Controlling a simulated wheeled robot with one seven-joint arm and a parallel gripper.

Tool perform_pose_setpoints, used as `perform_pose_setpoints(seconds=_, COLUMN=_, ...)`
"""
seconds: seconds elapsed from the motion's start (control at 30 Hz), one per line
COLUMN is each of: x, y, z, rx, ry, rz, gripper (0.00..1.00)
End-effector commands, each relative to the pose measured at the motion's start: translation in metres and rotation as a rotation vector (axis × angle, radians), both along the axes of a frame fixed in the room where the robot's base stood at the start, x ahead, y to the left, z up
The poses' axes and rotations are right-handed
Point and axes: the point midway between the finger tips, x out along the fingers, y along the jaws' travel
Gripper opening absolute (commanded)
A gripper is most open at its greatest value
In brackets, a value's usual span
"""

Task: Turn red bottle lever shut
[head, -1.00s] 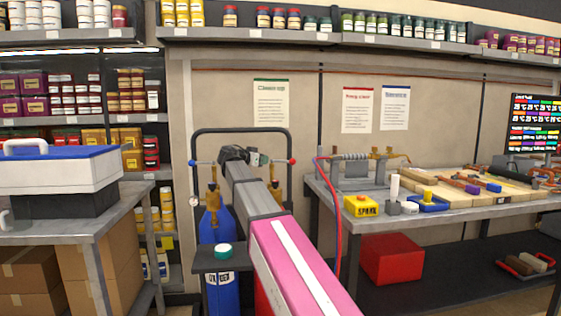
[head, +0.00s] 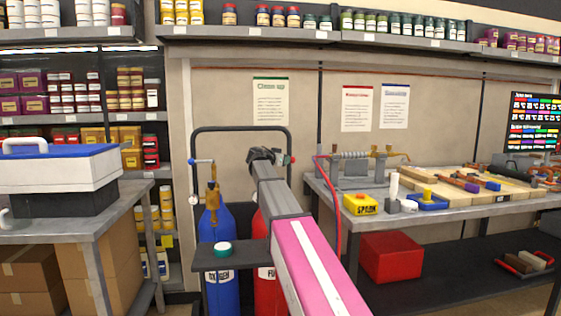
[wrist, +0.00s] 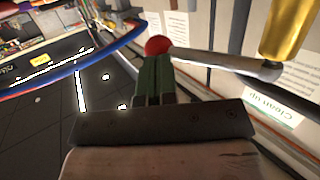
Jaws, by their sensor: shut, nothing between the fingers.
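The red bottle (head: 263,255) stands on the cart, mostly hidden behind my arm in the head view. Its valve is hidden there too. In the wrist view its lever (wrist: 225,64) is a pale rod running right from a red ball end (wrist: 158,46) towards a brass part (wrist: 283,30). My gripper (head: 286,159) is at the lever's ball end. Its green fingers (wrist: 153,78) are shut and empty. The ball shows right at the fingertips; I cannot tell whether they touch. The blue bottle (head: 220,255) stands to the left, with a blue-ended lever (head: 204,162).
A black cart handle (head: 240,129) arches behind the bottles. A small black shelf (head: 205,260) with a green-topped roll stands in front. A red hose (head: 338,230) hangs beside the workbench (head: 330,193) on the right. A blue hose (wrist: 100,58) crosses the wrist view.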

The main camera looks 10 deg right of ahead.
Motion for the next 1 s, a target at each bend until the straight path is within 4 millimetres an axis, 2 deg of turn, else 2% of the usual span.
perform_pose_setpoints(seconds=0.4, x=0.002, y=-0.003, z=-0.001, rx=0.000, ry=0.000, rz=0.000, gripper=0.00)
perform_pose_setpoints(seconds=0.7, x=0.030, y=-0.024, z=-0.001, rx=0.001, ry=0.001, rz=-0.002, gripper=0.00)
perform_pose_setpoints(seconds=1.0, x=0.028, y=-0.025, z=-0.001, rx=0.000, ry=0.001, rz=-0.005, gripper=0.00)
